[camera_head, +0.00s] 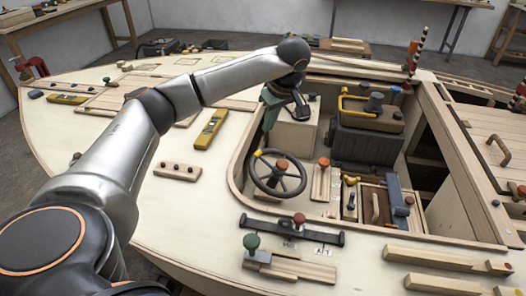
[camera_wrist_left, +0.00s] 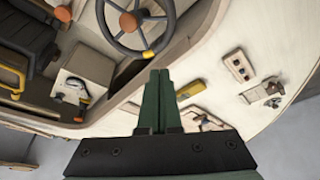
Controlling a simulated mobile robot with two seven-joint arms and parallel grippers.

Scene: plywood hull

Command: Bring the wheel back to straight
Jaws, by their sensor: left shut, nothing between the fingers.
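The steering wheel (camera_head: 280,168) is dark with spokes and an orange-brown hub knob. It sits at the near left of the cockpit opening. A yellow mark on its rim lies at the upper left in the head view. The wheel also shows at the top of the left wrist view (camera_wrist_left: 129,22), with the yellow mark on its lower rim. My left gripper (camera_head: 268,110) has green fingers and is above the cockpit's left edge, beyond the wheel and apart from it. In the wrist view its fingers (camera_wrist_left: 158,76) are together and empty. My right gripper is not in view.
An orange-topped lever (camera_head: 323,163) stands just right of the wheel. A dark box with a yellow handle (camera_head: 368,130) is behind it. A black bar (camera_head: 292,230) and a green-knobbed slider (camera_head: 252,243) are on the near deck. A yellow level (camera_head: 210,129) lies left.

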